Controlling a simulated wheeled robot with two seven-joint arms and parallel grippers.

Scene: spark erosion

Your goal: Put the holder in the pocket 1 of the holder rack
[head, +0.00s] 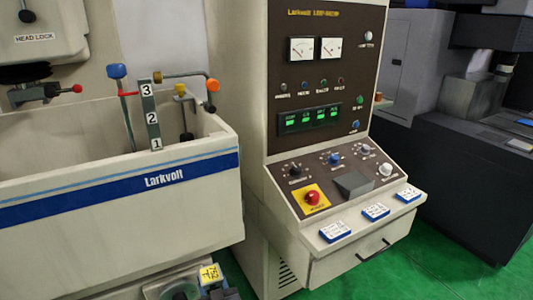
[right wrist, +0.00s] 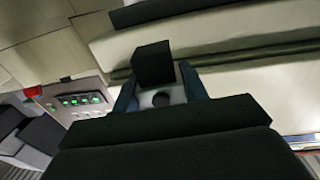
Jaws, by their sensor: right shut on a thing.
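The holder rack (head: 149,113) looks like a narrow grey-green strip inside the white tank, labelled 1 at the near end, then 2 and 3. The insides of its pockets cannot be made out. In the right wrist view my right gripper (right wrist: 162,96) is shut on the holder, a light grey body (right wrist: 147,99) with a dark round hole and a dark square block (right wrist: 152,62) beyond it. In the head view, grey and dark parts with a yellow tag are cut off at the bottom edge, below the tank and away from the rack. My left gripper is not in view.
The white tank wall (head: 130,205) with a blue stripe stands in front of the rack. A control console (head: 330,160) stands to the right.

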